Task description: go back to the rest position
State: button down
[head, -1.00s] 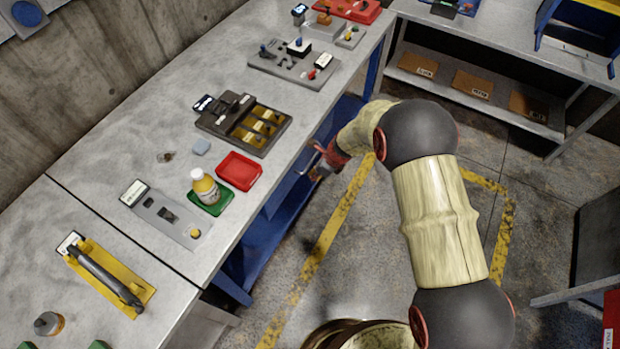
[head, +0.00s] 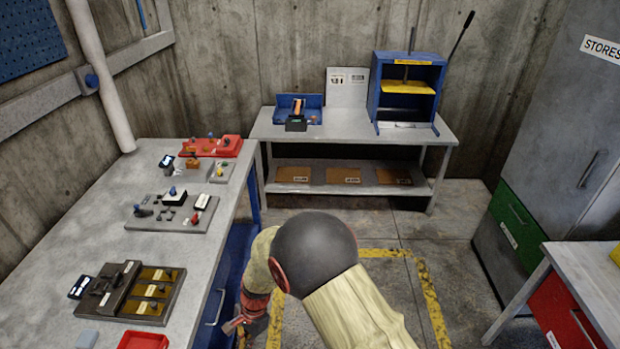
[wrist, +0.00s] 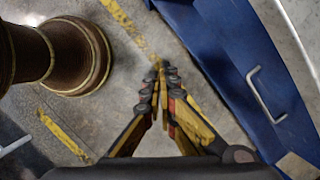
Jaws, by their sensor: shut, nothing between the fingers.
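My gripper (wrist: 162,68) is shut and empty in the wrist view, its fingertips together above the concrete floor. A blue bench front with a metal handle (wrist: 266,95) is to its right, apart from the fingers. In the head view my gripper (head: 232,325) shows small beside the left bench's blue front, below the level of the bench top. My arm is bent, and its dark joint and pale link hide part of the floor.
The left bench (head: 60,235) carries several fixtures and a red tray (head: 143,341). A back bench (head: 350,127) holds a blue press (head: 405,90). A grey cabinet (head: 570,110) and another bench (head: 590,275) stand at right. Yellow-marked floor (head: 385,253) between them is clear.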

jog(key=s+d+r+n+t+h+b, duration=0.1)
jog(key=s+d+r, duration=0.3)
jog(key=d+r, duration=0.7)
jog(key=s+d+r+n+t+b, duration=0.2)
jog(key=s+d+r+n+t, duration=0.2)
jog(key=d+r, duration=0.8)
jog(key=s+d+r+n+t+h+b, duration=0.1)
jog(key=s+d+r, duration=0.4)
jog(key=d+r, duration=0.7)
jog(key=d+n+t+b, duration=0.1)
jog(key=d+t, duration=0.1)
jog(key=d, duration=0.1)
jog(key=shift+r+n+h, duration=0.15)
jog(key=shift+n+h, duration=0.15)
jog(key=shift+s, duration=0.15)
